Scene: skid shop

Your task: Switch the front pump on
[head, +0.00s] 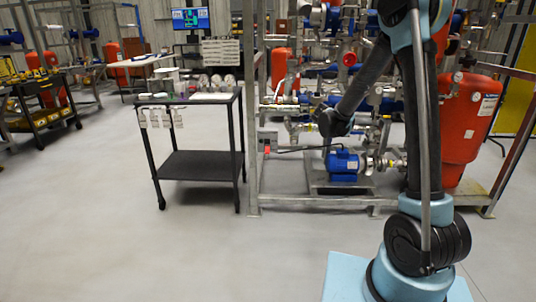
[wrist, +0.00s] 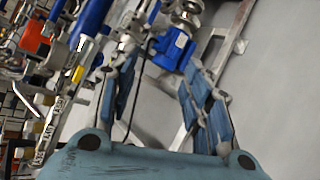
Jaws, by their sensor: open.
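The front pump (head: 342,165), with a blue motor, sits low on a metal base inside the skid frame. In the wrist view its blue motor (wrist: 175,48) shows tilted, beyond the fingertips. A small grey switch box with a red part (head: 267,143) is on the frame's front left post, and a black cable runs from it toward the pump. I cannot make out the switch's position. My gripper (wrist: 160,75) is open and empty, its blue-padded fingers apart. In the head view, the dark end of my arm is above the pump, and the fingers are not clear.
A black cart (head: 197,165) with bottles and hanging tags stands left of the frame. Pipes and valves fill the skid above the pump. A red tank (head: 468,118) stands at right. The grey floor (head: 130,240) in front is clear.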

